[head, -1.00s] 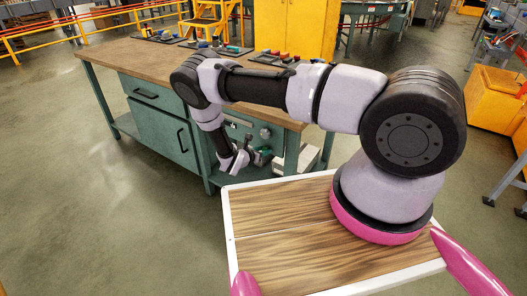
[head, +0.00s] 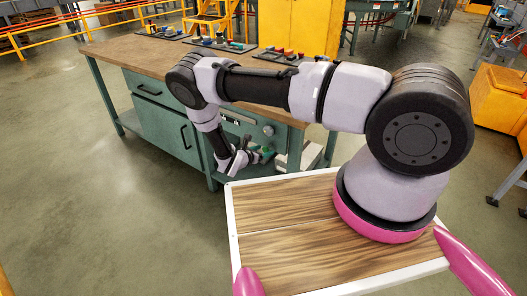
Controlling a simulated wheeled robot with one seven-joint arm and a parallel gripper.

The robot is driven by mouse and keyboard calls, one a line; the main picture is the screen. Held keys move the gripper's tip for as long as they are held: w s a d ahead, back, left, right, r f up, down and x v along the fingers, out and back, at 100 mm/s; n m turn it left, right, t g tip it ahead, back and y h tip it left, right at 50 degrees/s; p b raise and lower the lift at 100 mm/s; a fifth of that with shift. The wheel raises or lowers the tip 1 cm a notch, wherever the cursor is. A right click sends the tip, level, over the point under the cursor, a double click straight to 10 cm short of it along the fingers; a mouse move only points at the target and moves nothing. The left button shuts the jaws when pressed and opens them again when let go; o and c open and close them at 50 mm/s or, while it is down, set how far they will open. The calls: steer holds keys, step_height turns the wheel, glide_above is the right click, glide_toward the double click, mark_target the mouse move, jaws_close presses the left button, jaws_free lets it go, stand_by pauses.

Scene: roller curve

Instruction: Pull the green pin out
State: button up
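My gripper (head: 243,160) is low at the front of the green workbench (head: 155,120), by the panel under its right part. A small bright green piece (head: 266,152) shows just right of the gripper's fingers. It may be the green pin, but it is too small and too partly hidden to be sure. I cannot tell whether the fingers touch it, or whether they are open or shut.
A round grey knob (head: 268,130) sits on the bench front above the gripper. A white box (head: 300,157) is to the right, by the bench leg. Several coloured parts on dark trays line the wooden top (head: 140,52). Open floor (head: 90,205) lies left.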

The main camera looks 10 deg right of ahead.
steer(key=v, duration=1)
steer(key=shift+s+a, duration=0.25)
steer(key=shift+s, duration=0.05)
steer(key=shift+r, duration=0.1)
steer(key=s+d+r+m+g+y, duration=0.1)
steer(key=d+r+m+g, duration=0.35)
steer(key=r, duration=0.75)
steer(key=s+d+r+m+g+y, duration=0.1)
steer(key=d+r+m, duration=0.1)
steer(key=r+m, duration=0.75)
steer(key=d+r+m+g+y, duration=0.2)
steer(key=d+r+m+g, duration=0.15)
steer(key=r, duration=0.95)
steer(key=s+d+r+m+t+y, duration=0.2)
steer(key=s+r+m, duration=0.5)
steer(key=s+r, duration=0.4)
steer(key=s+d+r+m+t+y, duration=0.3)
steer(key=s+r+m+t+y, duration=0.1)
steer(key=s+r, duration=0.6)
step_height(320, 180, up, 4)
steer(key=m+y, duration=0.1)
steer(key=m, duration=0.1)
steer(key=shift+s+f+m+t, duration=0.2)
steer(key=shift+s+m+t, duration=0.15)
steer(key=shift+s+t, duration=0.05)
